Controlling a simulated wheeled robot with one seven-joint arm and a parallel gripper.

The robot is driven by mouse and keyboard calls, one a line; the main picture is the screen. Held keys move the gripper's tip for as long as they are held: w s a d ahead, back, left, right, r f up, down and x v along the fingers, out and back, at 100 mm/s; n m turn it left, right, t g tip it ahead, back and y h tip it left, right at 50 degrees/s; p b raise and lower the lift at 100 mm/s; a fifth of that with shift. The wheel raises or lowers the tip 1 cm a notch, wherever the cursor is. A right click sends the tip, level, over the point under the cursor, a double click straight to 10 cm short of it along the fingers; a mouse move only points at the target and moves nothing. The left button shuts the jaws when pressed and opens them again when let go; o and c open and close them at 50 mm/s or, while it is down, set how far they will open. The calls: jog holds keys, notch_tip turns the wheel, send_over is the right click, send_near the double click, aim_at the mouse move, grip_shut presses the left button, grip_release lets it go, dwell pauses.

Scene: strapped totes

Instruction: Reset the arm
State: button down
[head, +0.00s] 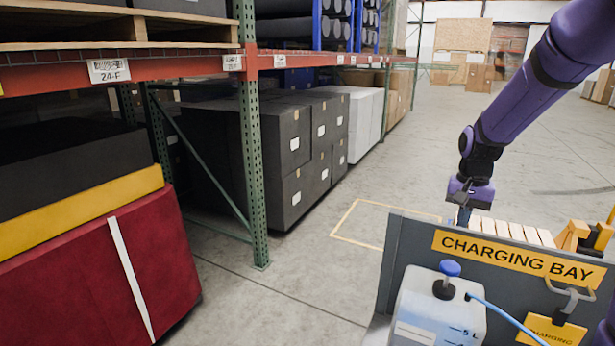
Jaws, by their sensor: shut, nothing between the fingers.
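My purple arm comes in from the top right of the head view and reaches down to my gripper (464,214). The gripper points down behind the top edge of the grey charging bay panel (420,262). Its fingers are small and partly hidden by the panel; they look shut with nothing held. Pale wooden slats (515,232) lie just right of the gripper, beyond the panel.
A white jug (425,305) with a blue cap and blue hose stands in front of the panel. Orange parts (575,237) are at the right. A green rack upright (253,150), red tote (95,275) and black boxes (290,155) fill the left. The central floor is clear.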

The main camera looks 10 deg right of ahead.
jog(key=s+a+r+n+t, duration=0.2)
jog(key=s+a+r, duration=0.2)
jog(key=s, duration=0.4)
jog(key=s+a+r+n+t, duration=0.2)
jog(key=s+a+r+n, duration=0.1)
jog(key=s+r, duration=0.4)
jog(key=s+a+r+n+t, duration=0.1)
jog(key=s+a+r, duration=0.4)
jog(key=s, duration=0.6)
jog(key=shift+s+a+r+n+t, duration=0.2)
jog(key=shift+a+r+n+t, duration=0.2)
jog(key=shift+n, duration=0.3)
jog(key=shift+d, duration=0.1)
